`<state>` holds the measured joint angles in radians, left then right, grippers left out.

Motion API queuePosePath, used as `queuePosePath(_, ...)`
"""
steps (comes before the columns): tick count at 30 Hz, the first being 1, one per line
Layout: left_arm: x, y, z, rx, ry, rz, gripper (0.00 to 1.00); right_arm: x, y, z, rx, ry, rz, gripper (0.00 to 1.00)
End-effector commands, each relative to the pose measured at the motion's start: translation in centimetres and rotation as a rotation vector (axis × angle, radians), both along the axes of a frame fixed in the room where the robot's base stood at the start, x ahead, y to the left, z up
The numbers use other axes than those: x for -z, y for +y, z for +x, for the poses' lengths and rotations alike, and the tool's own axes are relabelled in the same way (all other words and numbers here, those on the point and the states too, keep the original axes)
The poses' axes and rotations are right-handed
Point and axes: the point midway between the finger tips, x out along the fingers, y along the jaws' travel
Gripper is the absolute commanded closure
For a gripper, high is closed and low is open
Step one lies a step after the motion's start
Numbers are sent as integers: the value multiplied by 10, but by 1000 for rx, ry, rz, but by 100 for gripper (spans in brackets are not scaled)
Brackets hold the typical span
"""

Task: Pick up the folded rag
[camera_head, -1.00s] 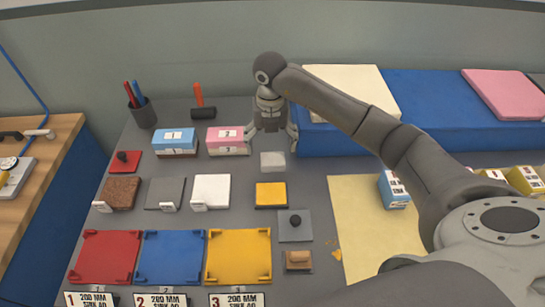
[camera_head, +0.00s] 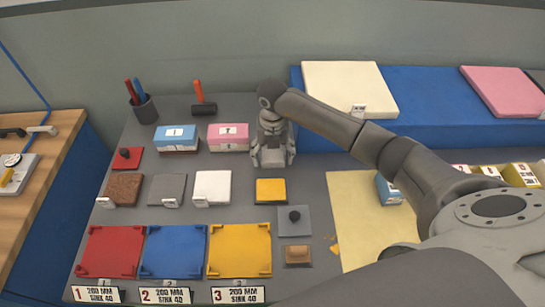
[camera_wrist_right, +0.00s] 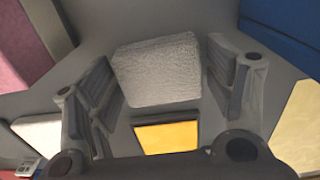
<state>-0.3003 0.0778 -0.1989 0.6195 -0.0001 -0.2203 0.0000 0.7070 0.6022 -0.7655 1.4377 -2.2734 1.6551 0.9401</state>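The folded rag is a small light-grey, rough-textured square. In the right wrist view the rag (camera_wrist_right: 157,72) lies on the grey table between my two fingers. My right gripper (camera_wrist_right: 165,72) is open, with one finger on each side of the rag. The left finger is close to the rag's edge, and a narrow gap shows on the right. In the head view my right gripper (camera_head: 273,158) points down at the table behind the yellow block and hides the rag. My left gripper is not in view.
A pink box (camera_head: 228,137) stands just left of the gripper. A yellow block (camera_head: 270,190) lies in front of it. The blue platform (camera_head: 430,110) with a cream mattress (camera_head: 350,88) rises behind to the right. Red, blue and yellow trays (camera_head: 240,250) lie at the front.

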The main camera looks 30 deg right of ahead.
Motion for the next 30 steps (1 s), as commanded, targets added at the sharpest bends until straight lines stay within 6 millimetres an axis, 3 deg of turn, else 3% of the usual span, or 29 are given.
queuePosePath(1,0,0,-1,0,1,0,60,0,0,0,0,0,0,37)
queuePosePath(5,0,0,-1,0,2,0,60,0,0,0,0,0,0,54)
queuePosePath(17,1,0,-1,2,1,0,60,-4,0,1,1,-1,0,54)
queuePosePath(24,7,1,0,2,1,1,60,-33,-1,1,-2,-5,-1,54)
queuePosePath(30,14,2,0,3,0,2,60,-56,-5,-21,-3,-4,-2,54)
